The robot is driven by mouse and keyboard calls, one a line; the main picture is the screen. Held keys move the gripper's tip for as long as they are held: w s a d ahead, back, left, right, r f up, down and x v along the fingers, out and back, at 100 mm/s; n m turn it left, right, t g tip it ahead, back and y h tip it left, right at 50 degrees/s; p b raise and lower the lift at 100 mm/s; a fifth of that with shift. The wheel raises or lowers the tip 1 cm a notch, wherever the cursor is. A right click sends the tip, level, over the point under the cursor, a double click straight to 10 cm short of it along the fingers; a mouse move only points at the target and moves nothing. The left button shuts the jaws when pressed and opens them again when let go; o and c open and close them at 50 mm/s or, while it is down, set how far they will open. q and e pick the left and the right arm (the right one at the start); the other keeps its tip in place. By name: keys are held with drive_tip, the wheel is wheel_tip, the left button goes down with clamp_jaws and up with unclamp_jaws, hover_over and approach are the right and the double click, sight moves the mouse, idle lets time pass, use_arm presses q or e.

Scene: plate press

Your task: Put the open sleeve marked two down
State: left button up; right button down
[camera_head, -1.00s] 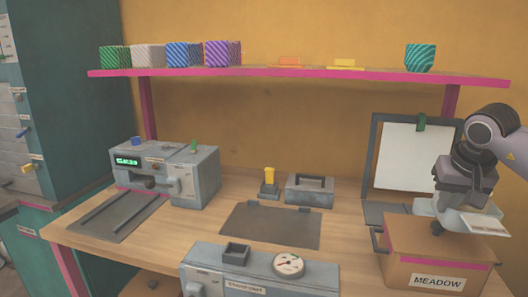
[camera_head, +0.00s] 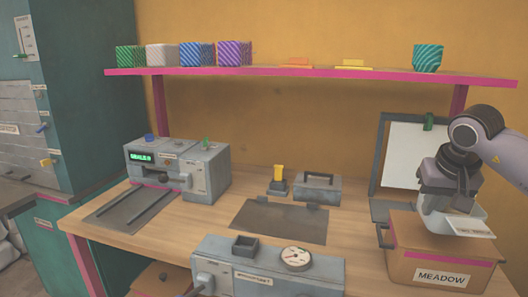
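My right gripper (camera_head: 445,204) hangs above the brown box labelled MEADOW (camera_head: 442,248) at the right. A pale, open-looking sleeve (camera_head: 472,226) with a small printed strip sits at its fingers and moves with it, so the gripper appears shut on it. The print is too small to read, so I cannot tell whether it is marked two. The fingertips are partly hidden by the sleeve. I cannot tell whether the sleeve touches the box. My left gripper is not in view.
A dark mat (camera_head: 280,221) lies bare mid-bench. A grey machine with a green display (camera_head: 178,168) stands left. A gauge machine (camera_head: 268,270) stands in front. A grey handled block (camera_head: 317,188) and a white board (camera_head: 402,157) stand behind. Cups line the shelf (camera_head: 310,73).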

drive_tip(key=a+n+y, duration=0.1)
drive_tip(key=a+n, duration=0.2)
drive_tip(key=a, duration=1)
drive_tip(key=s+a+f+n+y, duration=0.1)
drive_tip(key=s+a+f+n, duration=0.2)
drive_tip(key=s+a+f, duration=1.15)
drive_tip(key=d+r+m+p, duration=0.1)
drive_tip(key=d+m, duration=0.2)
drive_tip(key=d, duration=1)
drive_tip(key=shift+w+d+r+h, duration=0.25)
drive_tip(key=shift+w+d+h, duration=0.05)
drive_tip(key=shift+h, duration=0.1)
